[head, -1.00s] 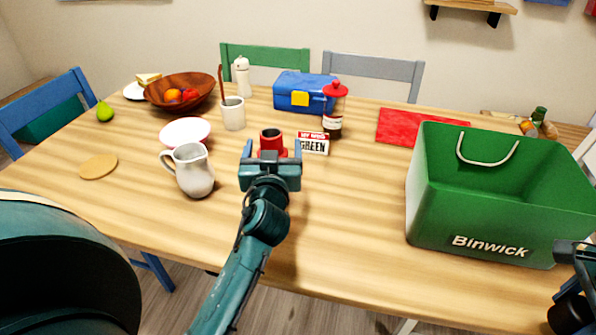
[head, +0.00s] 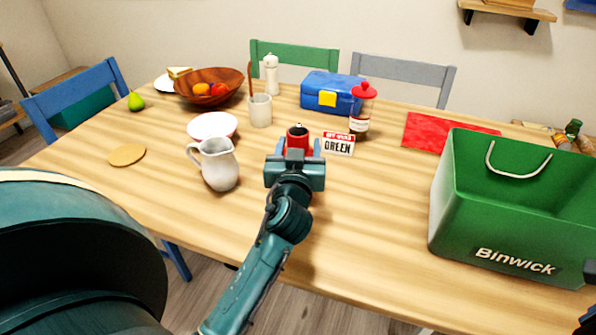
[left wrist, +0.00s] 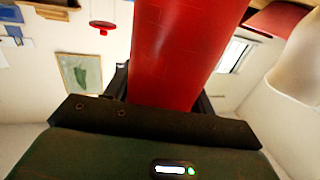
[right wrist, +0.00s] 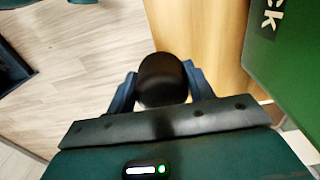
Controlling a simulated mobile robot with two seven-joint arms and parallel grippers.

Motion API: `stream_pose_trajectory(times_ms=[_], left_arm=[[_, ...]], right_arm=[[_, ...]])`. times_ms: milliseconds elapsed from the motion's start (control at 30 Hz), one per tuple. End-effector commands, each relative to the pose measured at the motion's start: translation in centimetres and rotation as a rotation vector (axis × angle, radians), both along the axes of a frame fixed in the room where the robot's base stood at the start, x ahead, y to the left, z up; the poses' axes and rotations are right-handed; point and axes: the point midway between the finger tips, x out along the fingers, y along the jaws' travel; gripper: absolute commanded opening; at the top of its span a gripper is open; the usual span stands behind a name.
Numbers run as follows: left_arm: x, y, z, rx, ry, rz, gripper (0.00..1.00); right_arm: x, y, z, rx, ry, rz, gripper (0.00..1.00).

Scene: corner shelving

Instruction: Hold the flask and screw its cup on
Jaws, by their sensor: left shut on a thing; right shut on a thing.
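The red flask (head: 298,139) stands upright on the wooden table, with a dark top. My left gripper (head: 298,150) is shut around its body from the near side. In the left wrist view the red flask body (left wrist: 185,50) fills the space between the fingers. My right gripper (right wrist: 160,88) is shut on a dark, round cup (right wrist: 162,75), held near the table's front edge beside the green bin. In the head view only a sliver of my right arm shows at the lower right edge; the cup is not visible there.
A white pitcher (head: 219,168) stands just left of the flask. A large green bin (head: 470,205) fills the right side. The table between flask and bin is clear.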

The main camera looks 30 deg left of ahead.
Motion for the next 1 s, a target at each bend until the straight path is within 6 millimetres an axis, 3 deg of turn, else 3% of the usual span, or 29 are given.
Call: stream_pose_trajectory(times_ms=[467, 1000], left_arm=[[0.0, 0.0, 1.1, 0.001, -0.005, 0.001, 0.0], [0.0, 0.0, 6.3, 0.0, -0.008, 0.0, 0.0]], right_arm=[[0.0, 0.0, 0.3, 0.0, 0.0, 0.0, 0.3], [0.0, 0.0, 1.9, 0.0, 0.0, 0.0, 0.3]])
